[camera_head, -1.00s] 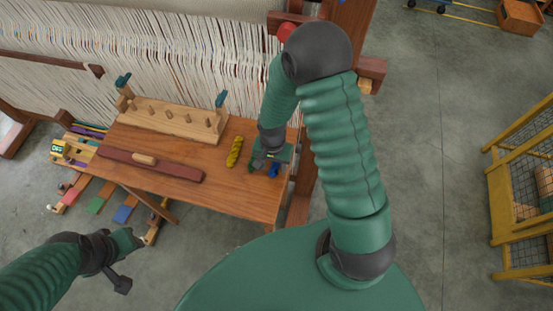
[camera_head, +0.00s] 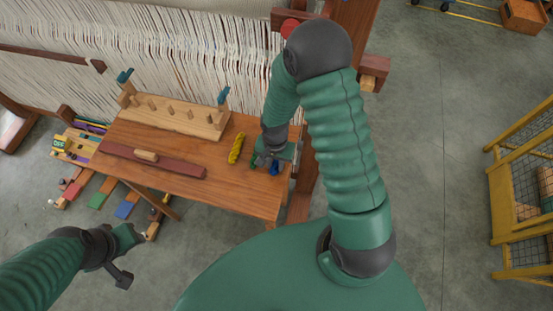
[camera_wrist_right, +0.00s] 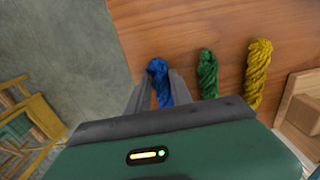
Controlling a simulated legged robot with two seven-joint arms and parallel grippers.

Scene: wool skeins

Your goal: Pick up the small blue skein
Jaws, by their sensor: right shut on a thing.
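The small blue skein (camera_wrist_right: 160,78) lies at the right end of the wooden table, and in the head view it shows partly behind my gripper (camera_head: 274,168). My right gripper (camera_wrist_right: 162,90) is shut on it, with one finger on each side. In the head view my right gripper (camera_head: 267,160) is low over the table top. My left gripper (camera_head: 134,237) is at the lower left, away from the table; its finger opening is too small to make out.
A green skein (camera_wrist_right: 207,73) lies close beside the blue one, and a yellow skein (camera_wrist_right: 258,72) beyond it. A pegged wooden rack (camera_head: 172,120) and a dark red bar (camera_head: 180,167) are on the table (camera_head: 225,190). A loom with white threads (camera_head: 180,65) stands behind.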

